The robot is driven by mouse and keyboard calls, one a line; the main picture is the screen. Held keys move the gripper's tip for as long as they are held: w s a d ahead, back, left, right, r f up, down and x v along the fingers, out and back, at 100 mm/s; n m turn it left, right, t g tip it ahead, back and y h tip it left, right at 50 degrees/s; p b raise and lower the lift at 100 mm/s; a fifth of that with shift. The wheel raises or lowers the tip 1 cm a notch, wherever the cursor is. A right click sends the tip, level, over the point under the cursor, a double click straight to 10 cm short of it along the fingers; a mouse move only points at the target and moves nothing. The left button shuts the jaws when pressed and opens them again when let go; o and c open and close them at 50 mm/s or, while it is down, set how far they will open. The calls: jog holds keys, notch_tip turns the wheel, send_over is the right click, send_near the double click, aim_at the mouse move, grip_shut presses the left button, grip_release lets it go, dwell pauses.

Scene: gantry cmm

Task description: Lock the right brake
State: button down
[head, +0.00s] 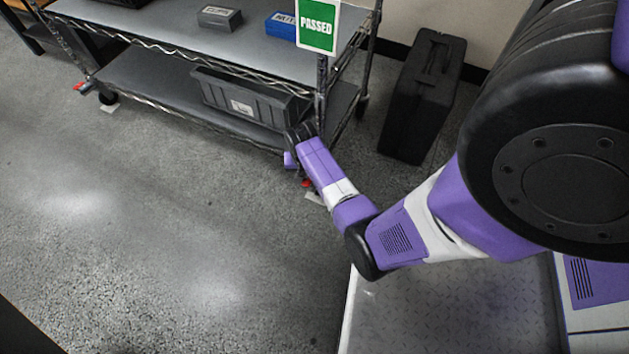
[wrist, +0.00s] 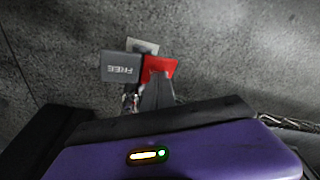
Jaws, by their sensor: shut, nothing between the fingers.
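The right brake shows in the wrist view as a red tab (wrist: 160,66) beside a grey tab marked FREE (wrist: 121,68), above the floor. In the head view only a bit of red (head: 306,183) shows beside my arm, by the rack's front right foot. My gripper (wrist: 157,84) is shut and empty. Its dark, tapering fingertips overlap the lower edge of the red tab in the wrist view; I cannot tell whether they touch it. In the head view my arm hides the fingertips and most of the caster.
The wire rack (head: 130,88) stands on casters, with a grey bin (head: 250,105) on its lower shelf. A green PASSED sign (head: 318,27) hangs at its right post. A black case (head: 423,95) stands to the right. The left brake (head: 82,87) shows red. Floor in front is clear.

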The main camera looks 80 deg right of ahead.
notch_tip(320, 180, up, 9)
jog(key=p, duration=0.9)
dwell(1.0)
